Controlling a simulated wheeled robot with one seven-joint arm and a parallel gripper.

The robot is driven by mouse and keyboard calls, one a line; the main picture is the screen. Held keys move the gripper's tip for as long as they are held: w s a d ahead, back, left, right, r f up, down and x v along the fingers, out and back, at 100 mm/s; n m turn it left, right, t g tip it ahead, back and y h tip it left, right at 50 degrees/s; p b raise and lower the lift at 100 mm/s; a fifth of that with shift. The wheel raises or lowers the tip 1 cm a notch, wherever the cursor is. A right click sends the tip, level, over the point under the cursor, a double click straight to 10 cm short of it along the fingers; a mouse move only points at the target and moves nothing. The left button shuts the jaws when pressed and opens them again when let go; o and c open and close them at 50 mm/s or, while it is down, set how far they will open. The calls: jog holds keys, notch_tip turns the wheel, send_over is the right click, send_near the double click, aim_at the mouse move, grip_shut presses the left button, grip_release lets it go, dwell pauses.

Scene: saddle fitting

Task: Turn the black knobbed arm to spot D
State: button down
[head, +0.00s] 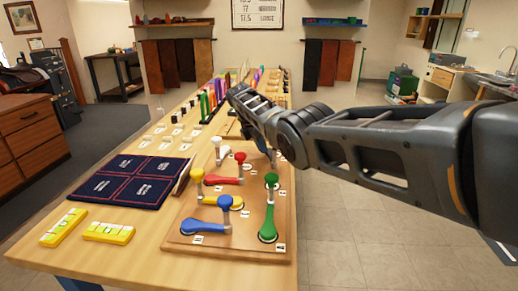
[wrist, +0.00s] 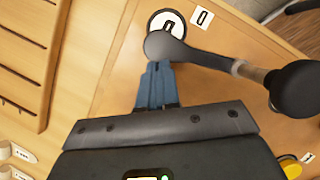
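The black knobbed arm (wrist: 200,57) shows in the wrist view, reaching from its rounded end to the right. A grey post joins it to a round black knob (wrist: 296,88) at the right edge. My gripper (wrist: 157,66) has its two blue fingers together, with tips close to the rounded end; I cannot tell if they touch it. The knob is outside the fingers. A white-ringed disc (wrist: 167,14) and a small white label (wrist: 202,17) lie beyond; the label's letter could be D or O. In the head view my arm hides my fingertips and the black arm.
The wooden board (head: 183,226) also bears white, red (head: 226,180), yellow (head: 222,201), blue (head: 206,226) and green (head: 268,218) knobbed arms. A dark blue mat (head: 130,182) and yellow blocks (head: 107,231) lie to its left. Open floor lies right of the table.

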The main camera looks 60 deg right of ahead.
jog(key=shift+s+d+f, duration=0.1)
jog(key=shift+s+d, duration=0.25)
jog(key=shift+d, duration=0.1)
dwell(0.6)
